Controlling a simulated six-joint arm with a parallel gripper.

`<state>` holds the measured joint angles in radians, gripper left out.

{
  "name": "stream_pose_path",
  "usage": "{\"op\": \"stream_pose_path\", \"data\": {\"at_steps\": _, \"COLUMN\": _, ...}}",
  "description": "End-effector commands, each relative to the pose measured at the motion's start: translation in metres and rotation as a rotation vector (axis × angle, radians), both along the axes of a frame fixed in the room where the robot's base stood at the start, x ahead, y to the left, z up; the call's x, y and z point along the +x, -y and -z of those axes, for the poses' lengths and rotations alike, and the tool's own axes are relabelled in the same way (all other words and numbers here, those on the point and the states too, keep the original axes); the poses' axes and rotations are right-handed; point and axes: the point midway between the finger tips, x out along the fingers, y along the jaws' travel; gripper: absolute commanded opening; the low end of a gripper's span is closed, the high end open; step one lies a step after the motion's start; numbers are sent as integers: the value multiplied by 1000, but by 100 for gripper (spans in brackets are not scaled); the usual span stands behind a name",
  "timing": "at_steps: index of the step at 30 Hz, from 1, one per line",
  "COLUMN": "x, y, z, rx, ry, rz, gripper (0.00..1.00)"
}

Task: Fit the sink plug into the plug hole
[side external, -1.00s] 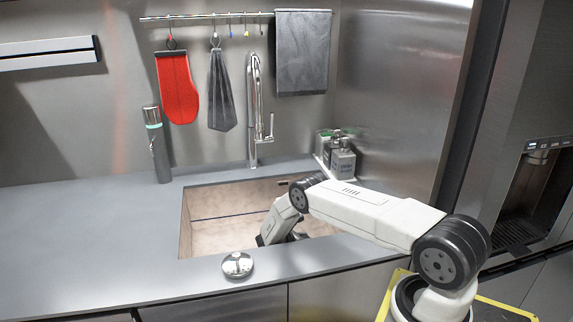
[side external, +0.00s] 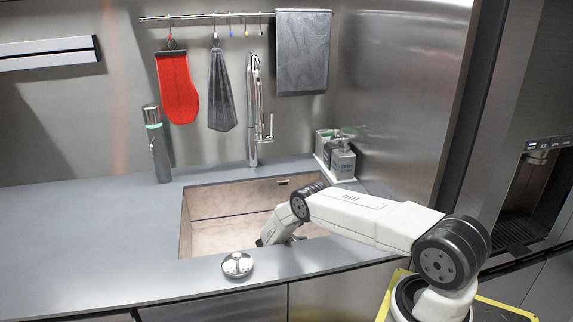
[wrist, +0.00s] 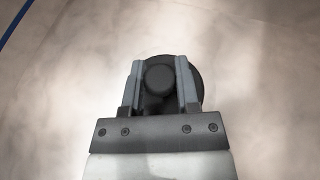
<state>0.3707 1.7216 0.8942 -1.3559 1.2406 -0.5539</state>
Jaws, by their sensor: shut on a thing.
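The sink plug (wrist: 159,79) shows in the wrist view as a dark round knob between the two grey fingers of my gripper (wrist: 159,82), which is shut on it. A wider dark disc (wrist: 197,84) shows behind the fingers, mostly to the right of the knob. I cannot tell whether this disc is the plug's flange or the plug hole. In the side external view my gripper is down inside the sink basin (side external: 220,217), its tips hidden behind the front rim. The plug is hidden there.
A shiny silver domed disc (side external: 237,265) lies on the counter in front of the basin. A tall tap (side external: 254,110) stands behind it, and soap dispensers (side external: 338,158) stand at its back right corner. The counter (side external: 85,240) to the left is mostly clear.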

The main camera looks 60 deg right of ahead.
Motion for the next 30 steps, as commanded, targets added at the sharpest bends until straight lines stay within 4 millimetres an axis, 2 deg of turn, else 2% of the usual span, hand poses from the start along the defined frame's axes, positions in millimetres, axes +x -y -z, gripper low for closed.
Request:
{"op": "stream_pose_path", "data": {"at_steps": 15, "x": 0, "y": 0, "z": 9, "rx": 0, "ry": 0, "rz": 0, "gripper": 0}}
{"op": "stream_pose_path", "data": {"at_steps": 16, "x": 0, "y": 0, "z": 9, "rx": 0, "ry": 0, "rz": 0, "gripper": 46}}
{"op": "stream_pose_path", "data": {"at_steps": 19, "x": 0, "y": 0, "z": 9, "rx": 0, "ry": 0, "rz": 0, "gripper": 77}}
{"op": "stream_pose_path", "data": {"at_steps": 20, "x": 0, "y": 0, "z": 9, "rx": 0, "ry": 0, "rz": 0, "gripper": 80}}
{"op": "stream_pose_path", "data": {"at_steps": 30, "x": 0, "y": 0, "z": 8, "rx": 0, "ry": 0, "rz": 0, "gripper": 80}}
